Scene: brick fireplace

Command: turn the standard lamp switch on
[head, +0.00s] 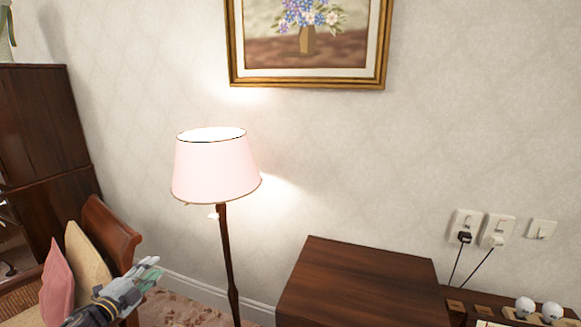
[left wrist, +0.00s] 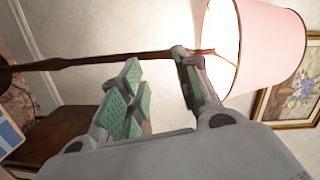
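The standard lamp has a pink shade (head: 214,168) and a dark wooden pole (head: 227,255). The shade glows, and bright light falls on the wall around it. A small pale piece (head: 213,216), perhaps the switch, hangs just under the shade beside the pole. My left gripper (head: 155,268) is at the lower left in the head view, left of the pole and lower than the shade. In the left wrist view its green-padded fingers (left wrist: 157,62) are apart with nothing held. There the pole (left wrist: 80,62) runs sideways behind the fingertips, with the lit shade (left wrist: 268,45) at right. My right gripper is out of view.
A dark wooden cabinet (head: 360,285) stands right of the lamp. A chair (head: 109,235) with a pink cushion (head: 57,295) is at the lower left. A framed flower picture (head: 307,77) hangs above. Sockets with plugs (head: 464,237) are on the right wall.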

